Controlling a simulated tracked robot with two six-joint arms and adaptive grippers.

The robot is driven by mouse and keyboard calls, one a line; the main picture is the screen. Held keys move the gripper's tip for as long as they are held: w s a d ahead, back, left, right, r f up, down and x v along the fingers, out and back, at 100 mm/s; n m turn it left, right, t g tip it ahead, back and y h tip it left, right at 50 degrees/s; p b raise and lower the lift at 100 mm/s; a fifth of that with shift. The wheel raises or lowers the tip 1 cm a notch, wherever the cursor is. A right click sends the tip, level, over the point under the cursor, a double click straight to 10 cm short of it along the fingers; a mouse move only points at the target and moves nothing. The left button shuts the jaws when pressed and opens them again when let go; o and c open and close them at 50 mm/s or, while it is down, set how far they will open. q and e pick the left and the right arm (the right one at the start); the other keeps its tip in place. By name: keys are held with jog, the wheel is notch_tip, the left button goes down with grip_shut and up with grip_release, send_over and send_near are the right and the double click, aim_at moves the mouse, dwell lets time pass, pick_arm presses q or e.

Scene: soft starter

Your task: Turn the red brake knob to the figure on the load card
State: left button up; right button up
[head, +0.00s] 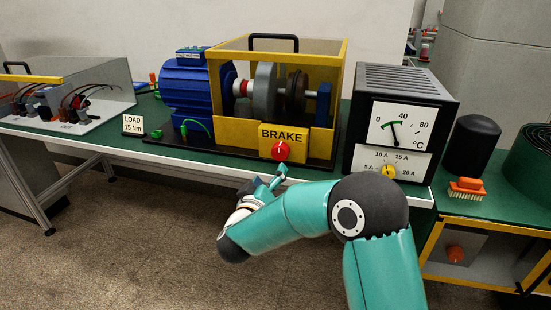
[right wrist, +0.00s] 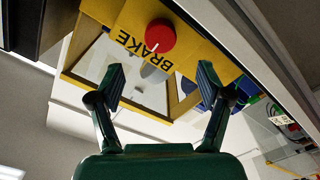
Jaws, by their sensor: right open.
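The red brake knob (head: 281,151) sits on the yellow BRAKE panel (head: 283,134) at the front of the motor rig. A white pointer line on it points roughly up toward the lettering. The load card (head: 133,125) stands left of the rig and reads "LOAD 15 Nm". My right gripper (head: 271,180) is just below and in front of the knob, apart from it. In the right wrist view, upside down, the knob (right wrist: 160,37) shows beyond and between the two spread, empty fingers (right wrist: 161,73). No scale figures around the knob are legible. My left gripper is out of view.
A blue motor (head: 188,85) and a yellow-framed guard (head: 335,75) stand behind the knob. Right of them is a black meter box (head: 450,100) with a yellow selector knob (head: 389,171). An orange brush (head: 467,188) lies farther right. The bench front edge is bare near the load card.

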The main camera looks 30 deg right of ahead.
aim_at(280, 156)
jog(key=x, duration=1)
jog(key=shift+w+d, duration=0.2)
jog(key=shift+w, duration=0.05)
